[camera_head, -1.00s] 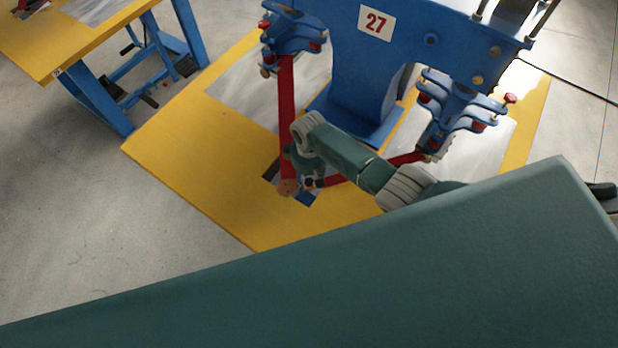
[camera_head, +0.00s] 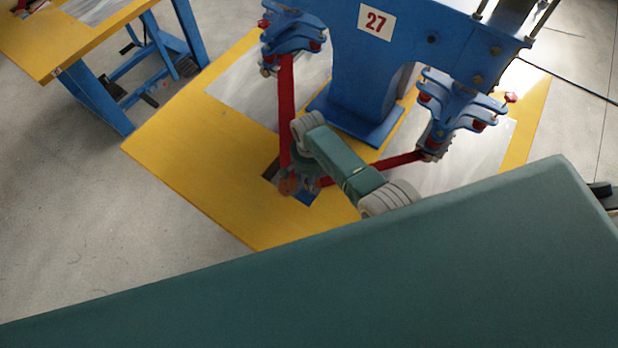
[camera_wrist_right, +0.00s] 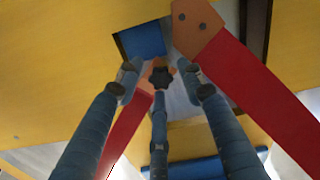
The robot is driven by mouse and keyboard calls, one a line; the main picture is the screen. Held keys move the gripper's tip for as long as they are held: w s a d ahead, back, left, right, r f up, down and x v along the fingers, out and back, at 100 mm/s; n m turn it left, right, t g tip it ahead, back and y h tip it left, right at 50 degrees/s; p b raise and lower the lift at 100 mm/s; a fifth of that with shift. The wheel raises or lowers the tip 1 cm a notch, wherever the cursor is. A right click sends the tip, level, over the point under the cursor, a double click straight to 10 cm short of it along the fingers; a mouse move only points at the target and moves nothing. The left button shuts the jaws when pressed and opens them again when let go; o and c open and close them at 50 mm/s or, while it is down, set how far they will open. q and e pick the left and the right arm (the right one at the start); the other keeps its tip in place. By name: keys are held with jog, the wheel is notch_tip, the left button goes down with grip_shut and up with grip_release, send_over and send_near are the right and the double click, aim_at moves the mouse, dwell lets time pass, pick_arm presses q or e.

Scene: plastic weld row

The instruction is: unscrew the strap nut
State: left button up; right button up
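The strap nut (camera_wrist_right: 161,77) is a dark knob with a lobed rim, seen near the centre of the right wrist view. In the head view my right gripper (camera_head: 303,180) is over the strap ends, and the nut cannot be made out. My left gripper is not in view.
The straps hang from blue brackets (camera_head: 293,33) on the blue machine marked 27 (camera_head: 410,28). Below is a yellow table (camera_head: 190,150) with a cut-out holding a blue part (camera_wrist_right: 142,40). Another yellow table (camera_head: 60,45) stands at the upper left.

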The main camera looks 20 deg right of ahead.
jog(key=shift+a, duration=0.1)
grip_shut()
jog(key=n, duration=0.7)
jog(key=shift+n, duration=0.3)
jog(key=n, duration=0.4)
jog(key=shift+s+n, duration=0.1)
jog(key=shift+n, duration=0.2)
jog(key=n, duration=0.4)
jog(key=shift+r, duration=2.55)
